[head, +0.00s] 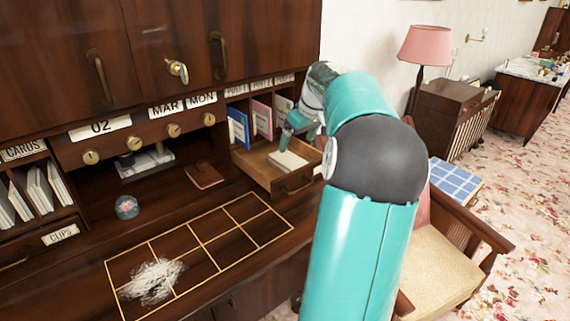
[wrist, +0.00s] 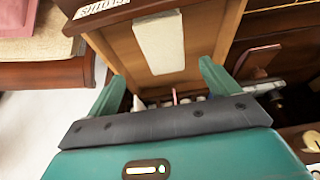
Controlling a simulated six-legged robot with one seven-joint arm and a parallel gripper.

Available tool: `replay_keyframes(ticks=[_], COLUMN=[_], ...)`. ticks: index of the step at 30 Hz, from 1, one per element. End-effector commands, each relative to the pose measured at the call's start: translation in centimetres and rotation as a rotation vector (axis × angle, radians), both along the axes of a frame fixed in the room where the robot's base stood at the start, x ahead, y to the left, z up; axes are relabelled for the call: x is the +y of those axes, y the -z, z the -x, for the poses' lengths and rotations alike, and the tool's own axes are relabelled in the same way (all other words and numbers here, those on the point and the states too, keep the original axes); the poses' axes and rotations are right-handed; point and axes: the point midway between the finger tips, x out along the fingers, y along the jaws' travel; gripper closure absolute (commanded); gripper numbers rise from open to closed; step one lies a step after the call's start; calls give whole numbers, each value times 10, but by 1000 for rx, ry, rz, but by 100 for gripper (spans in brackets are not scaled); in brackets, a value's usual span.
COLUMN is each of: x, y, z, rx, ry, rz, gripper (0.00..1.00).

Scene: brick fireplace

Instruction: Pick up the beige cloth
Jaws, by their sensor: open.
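The beige cloth (head: 288,160) is a small flat pale rectangle lying in the open wooden drawer (head: 256,170) of the desk. In the wrist view the cloth (wrist: 160,45) lies on the drawer's floor, beyond and roughly between my fingertips. My gripper (head: 288,140) is above the drawer in the head view, close to the cloth, with part of it hidden by my arm. In the wrist view my gripper (wrist: 164,80) has its two fingers spread wide with nothing between them. The fingers look apart from the cloth.
Low drawer walls surround the cloth. Cubbyholes with a blue booklet (head: 238,129) and a pink booklet (head: 262,118) stand behind the drawer. A chair (head: 445,262) stands at right.

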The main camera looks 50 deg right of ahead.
Motion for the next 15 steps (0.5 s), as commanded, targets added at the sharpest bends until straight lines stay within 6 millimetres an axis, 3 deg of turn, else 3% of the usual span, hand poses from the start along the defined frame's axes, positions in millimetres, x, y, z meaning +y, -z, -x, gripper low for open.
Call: replay_keyframes(ticks=[3, 11, 15], x=[-1, 1, 4], y=[21, 41, 61], z=[-8, -17, -26], rx=[0, 1, 2], ry=[0, -3, -4], rz=[-3, -1, -3], gripper=[13, 13, 13])
